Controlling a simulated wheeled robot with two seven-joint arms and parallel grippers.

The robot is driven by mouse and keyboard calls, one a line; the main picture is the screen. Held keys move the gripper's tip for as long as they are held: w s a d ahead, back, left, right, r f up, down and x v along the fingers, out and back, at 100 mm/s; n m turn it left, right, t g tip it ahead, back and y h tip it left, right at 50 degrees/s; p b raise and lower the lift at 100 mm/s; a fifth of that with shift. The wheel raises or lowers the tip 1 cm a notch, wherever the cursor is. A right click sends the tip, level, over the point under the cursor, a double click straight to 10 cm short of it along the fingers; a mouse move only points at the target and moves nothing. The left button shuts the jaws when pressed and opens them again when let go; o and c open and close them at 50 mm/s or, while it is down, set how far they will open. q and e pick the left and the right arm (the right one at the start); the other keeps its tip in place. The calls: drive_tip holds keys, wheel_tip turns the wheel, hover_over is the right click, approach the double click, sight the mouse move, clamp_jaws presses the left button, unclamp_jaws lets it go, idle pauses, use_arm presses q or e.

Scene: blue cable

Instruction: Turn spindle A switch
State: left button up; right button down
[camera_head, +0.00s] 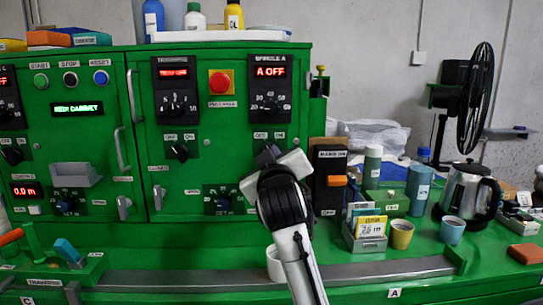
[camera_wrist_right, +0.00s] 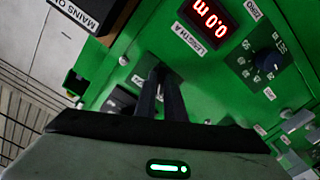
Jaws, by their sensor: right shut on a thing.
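The spindle A panel in the head view has a red display (camera_head: 270,72) reading "A OFF" and a black dial (camera_head: 270,103) under it. OFF and ON labels (camera_head: 269,135) sit below the dial. My right gripper (camera_head: 268,154) reaches the panel just under these labels and is shut on the spindle A switch, which its fingers and wrist mostly hide. In the right wrist view the dark fingers (camera_wrist_right: 160,80) are close together against the green panel. The switch's angle cannot be told. My left gripper is not in view.
A black mains box (camera_head: 330,165) with an orange handle stands close right of my right gripper. A red emergency button (camera_head: 221,83) is at upper left. In the wrist view a red length display (camera_wrist_right: 209,21) and a dial (camera_wrist_right: 270,62) are nearby. Cups and a kettle (camera_head: 467,190) stand right.

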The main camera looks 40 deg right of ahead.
idle(0.3)
drive_tip(key=c, duration=1.8)
unclamp_jaws()
drive_tip(key=shift+c, duration=0.2)
drive_tip(key=b+v, duration=0.1)
drive_tip(key=v, duration=0.9)
drive_tip(key=shift+s+a, duration=0.1)
